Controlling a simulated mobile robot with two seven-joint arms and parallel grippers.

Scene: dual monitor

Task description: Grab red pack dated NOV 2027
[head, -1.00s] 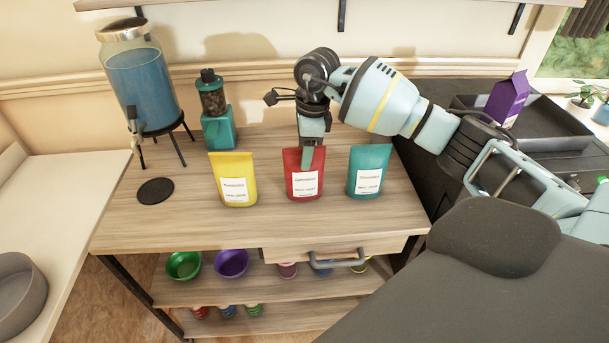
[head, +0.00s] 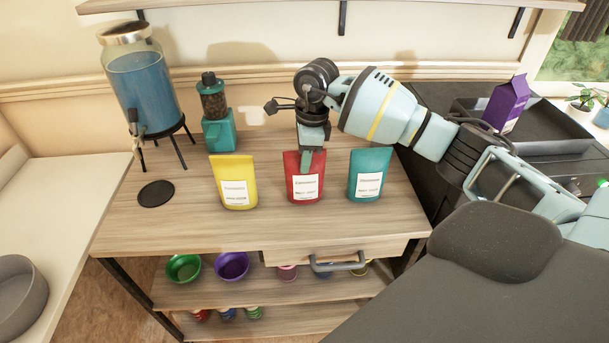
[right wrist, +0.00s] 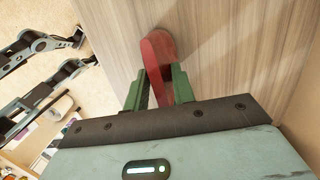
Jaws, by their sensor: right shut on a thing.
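The red pack (head: 305,188) stands upright on the wooden table between the yellow pack (head: 235,183) and the teal pack (head: 368,175). It has a white label whose small print is hard to read. My right gripper (head: 310,160) points down from above and is shut on the upper part of the red pack. In the right wrist view the green fingers (right wrist: 160,90) sit on both sides of the red pack (right wrist: 157,55). My left gripper does not show in the head view.
The wooden table (head: 200,225) has free room in front of the packs. A blue drink dispenser (head: 142,85), a teal grinder (head: 217,125) and a black coaster (head: 156,192) stand at the left. Bowls (head: 184,267) sit on the shelf below. A purple carton (head: 507,100) stands at the right.

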